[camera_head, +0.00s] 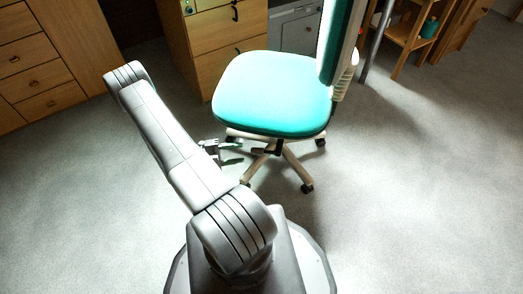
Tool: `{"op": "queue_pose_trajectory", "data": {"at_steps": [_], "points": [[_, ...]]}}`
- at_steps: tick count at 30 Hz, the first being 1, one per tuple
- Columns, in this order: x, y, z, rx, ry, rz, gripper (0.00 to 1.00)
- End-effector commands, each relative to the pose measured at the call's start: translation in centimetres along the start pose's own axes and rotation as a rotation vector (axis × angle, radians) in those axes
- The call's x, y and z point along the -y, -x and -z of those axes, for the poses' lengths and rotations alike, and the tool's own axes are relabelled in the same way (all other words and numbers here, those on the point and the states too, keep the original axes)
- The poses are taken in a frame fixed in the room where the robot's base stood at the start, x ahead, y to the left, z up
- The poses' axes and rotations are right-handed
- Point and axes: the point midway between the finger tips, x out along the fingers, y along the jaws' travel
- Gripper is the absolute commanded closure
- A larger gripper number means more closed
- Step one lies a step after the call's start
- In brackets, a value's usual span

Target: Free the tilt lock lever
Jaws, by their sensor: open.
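A teal office chair (272,92) stands on the floor in the body camera view, with its backrest (338,40) on the right. Under the front of the seat a small dark piece (262,151) shows near the column, possibly the tilt lock lever. It is too small to tell its position. My gripper (237,152) is open beside the front left underside of the seat, a little left of that dark piece. I cannot tell whether it touches anything. Most of the underside is hidden by the seat.
Chair legs with casters (307,188) spread out below the seat. Wooden drawers (222,45) stand behind the chair, and a wooden cabinet (40,65) stands at the left. A wooden shelf (405,40) is at the back right. The grey floor (430,200) at the right is clear.

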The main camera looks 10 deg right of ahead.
Motion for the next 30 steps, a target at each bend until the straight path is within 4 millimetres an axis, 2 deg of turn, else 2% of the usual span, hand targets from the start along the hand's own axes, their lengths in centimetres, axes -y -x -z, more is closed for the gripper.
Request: {"op": "queue_pose_trajectory", "data": {"at_steps": [1,6,15,21,30], "points": [[-0.2,-1.2,0.0,-0.006,0.003,-0.002,0.54],[-0.2,-4.3,0.0,-0.004,0.001,-0.003,0.54],[-0.1,-8.4,0.0,-0.003,-0.001,-0.003,0.54],[-0.1,-9.4,0.1,-0.001,-0.001,-0.002,0.54],[0.0,-9.4,0.1,0.000,-0.001,-0.001,0.56]]}}
